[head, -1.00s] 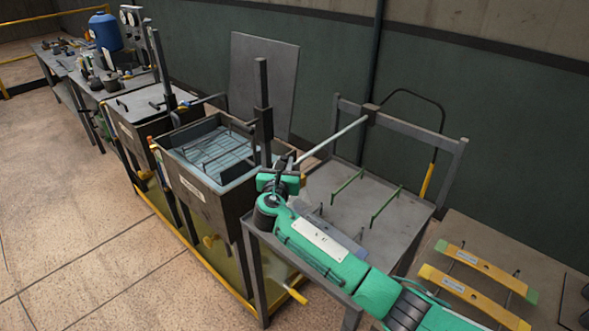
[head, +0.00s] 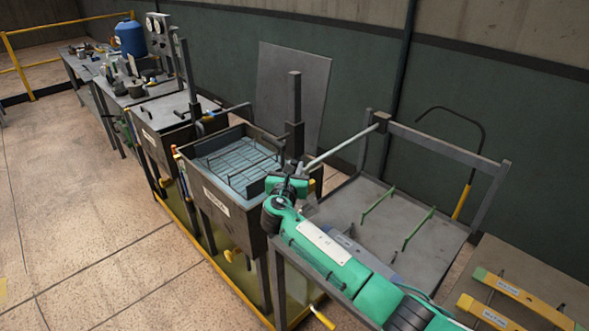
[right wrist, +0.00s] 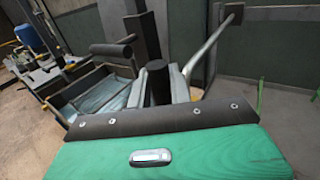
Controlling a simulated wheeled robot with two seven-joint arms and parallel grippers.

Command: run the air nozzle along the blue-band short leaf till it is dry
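My left gripper is out of view.
The water tank (head: 222,208) with a wire rack and a tall post stands left of the gripper. Green hooks (head: 378,205) rise from the table. Yellow leaves with green ends (head: 520,298) lie at the right. A black loop with a yellow end (head: 461,202) stands behind.

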